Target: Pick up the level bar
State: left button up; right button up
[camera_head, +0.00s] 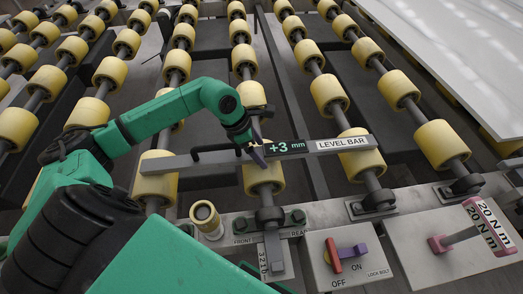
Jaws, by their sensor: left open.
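The level bar (325,146) is a long grey bar lying across several yellow rollers in the head view. It carries a dark "+3 mm" display, a white "LEVEL BAR" label and a black handle on its left part. My left gripper (256,143) is open at the bar, between the handle's right end and the display. Its purple fingers show close to the bar; I cannot tell whether they touch it. My right gripper is not in view.
A pink-handled "20 N m" tool (487,228) lies at right. A white slab (465,45) is at upper right.

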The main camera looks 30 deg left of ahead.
pick_arm(q)
grip_shut()
jog(key=shift+w+r, duration=0.1)
jog(key=shift+r, duration=0.1)
